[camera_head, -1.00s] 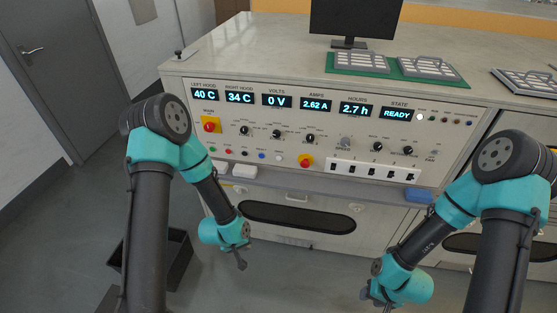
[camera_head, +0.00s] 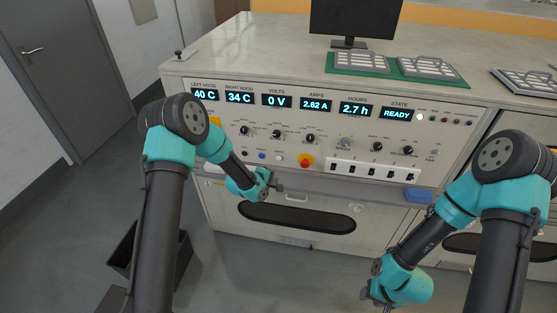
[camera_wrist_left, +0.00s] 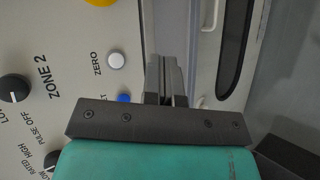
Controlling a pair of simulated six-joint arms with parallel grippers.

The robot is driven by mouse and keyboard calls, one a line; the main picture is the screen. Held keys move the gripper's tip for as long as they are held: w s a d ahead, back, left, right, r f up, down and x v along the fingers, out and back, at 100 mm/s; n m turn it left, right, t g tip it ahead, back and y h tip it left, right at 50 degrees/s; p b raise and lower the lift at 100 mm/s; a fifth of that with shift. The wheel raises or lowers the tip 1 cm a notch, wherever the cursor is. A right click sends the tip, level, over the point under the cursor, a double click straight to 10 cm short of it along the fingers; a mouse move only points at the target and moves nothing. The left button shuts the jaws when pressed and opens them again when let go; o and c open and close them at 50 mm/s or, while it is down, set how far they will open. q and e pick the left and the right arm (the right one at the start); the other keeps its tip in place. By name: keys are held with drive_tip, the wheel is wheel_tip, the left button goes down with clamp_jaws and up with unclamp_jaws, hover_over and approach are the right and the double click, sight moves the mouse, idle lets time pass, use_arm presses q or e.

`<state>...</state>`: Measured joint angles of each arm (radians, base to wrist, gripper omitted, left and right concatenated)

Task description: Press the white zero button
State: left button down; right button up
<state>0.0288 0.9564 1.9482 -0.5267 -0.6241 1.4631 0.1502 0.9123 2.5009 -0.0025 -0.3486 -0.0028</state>
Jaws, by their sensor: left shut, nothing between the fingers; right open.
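The white zero button (camera_wrist_left: 116,60) sits on the panel beside the printed word ZERO in the left wrist view. In the head view it is a small pale dot (camera_head: 279,157), right of the blue button (camera_head: 262,155). My left gripper (camera_head: 276,186) is shut and empty, just below the button row in front of the panel. In the left wrist view its fingers (camera_wrist_left: 164,72) are together, to the right of the white button and apart from it in the picture. My right gripper (camera_head: 376,297) is open and empty, low at the right, away from the panel buttons.
A red knob on a yellow base (camera_head: 305,160) is right of the white button. A row of black switches (camera_head: 372,171) lies farther right, above a blue block (camera_head: 418,195). A dark-windowed door (camera_head: 297,217) is below. Displays (camera_head: 277,101) line the panel's top.

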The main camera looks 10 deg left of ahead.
use_arm(q)
drive_tip(key=shift+w, duration=0.15)
drive_tip(key=shift+w, duration=4.25)
drive_tip(key=shift+w+d, duration=0.1)
drive_tip(key=shift+w, duration=0.7)
drive_tip(key=shift+s, duration=0.8)
drive_tip(key=shift+s, duration=2.5)
